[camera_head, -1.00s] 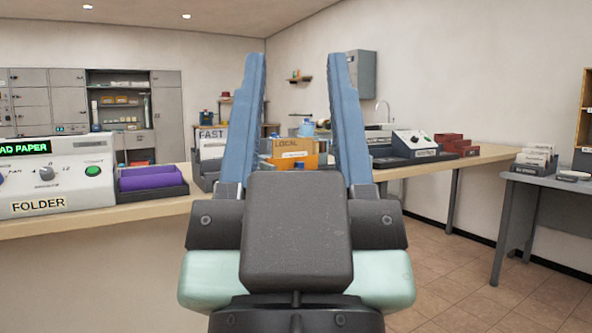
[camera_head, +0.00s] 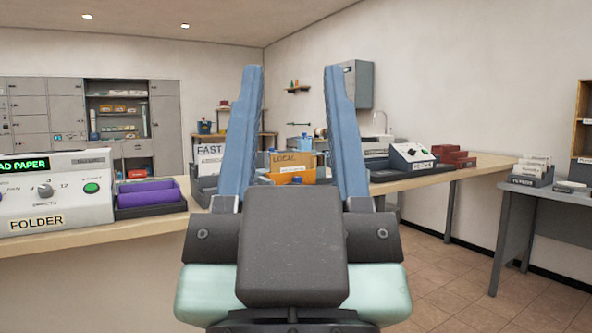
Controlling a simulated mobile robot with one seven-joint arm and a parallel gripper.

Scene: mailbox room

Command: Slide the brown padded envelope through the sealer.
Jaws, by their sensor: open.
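My gripper (camera_head: 293,75) is open and empty. Its two long blue fingers point up and forward in the middle of the view. A grey machine with a sloped control panel (camera_head: 411,156) stands on the counter to the right of the fingers; I cannot tell whether it is the sealer. I cannot make out a brown padded envelope. An orange-brown holder marked LOCAL (camera_head: 291,162) shows between the fingers, with its lower part hidden by my gripper.
A folder machine (camera_head: 55,190) and a dark tray with purple pieces (camera_head: 150,196) stand on the left counter. Red boxes (camera_head: 455,159) sit on the counter at right. A grey table (camera_head: 545,190) stands far right. The tiled floor (camera_head: 450,270) at right is clear.

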